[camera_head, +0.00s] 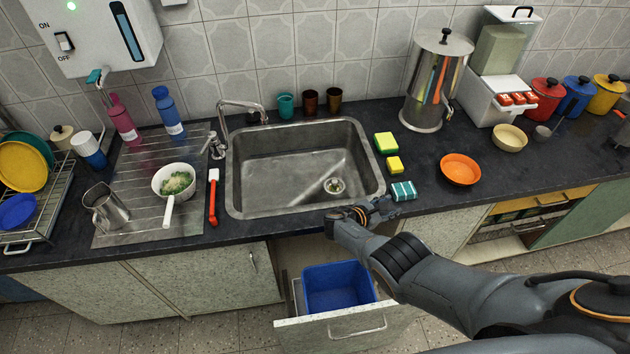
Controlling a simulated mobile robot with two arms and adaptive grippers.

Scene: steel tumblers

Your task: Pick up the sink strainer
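The sink strainer (334,186) is a small round metallic piece at the drain, in the right front part of the steel sink (290,195). My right gripper (386,208) is outside the sink, over the counter's front edge, to the right of the strainer and lower in the picture. It is apart from the strainer, close beside a teal-and-white striped sponge or cloth (404,190). Its fingers are small and dark here, so I cannot tell how far apart they are. I see nothing clearly held. My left gripper is not in view.
A faucet (226,118) rises at the sink's back left. Green-yellow sponges (386,142) and an orange bowl (460,169) sit to the right. A white-handled pan (174,182) and a red-handled utensil (212,198) lie left. A drawer with a blue bin (338,287) stands open below.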

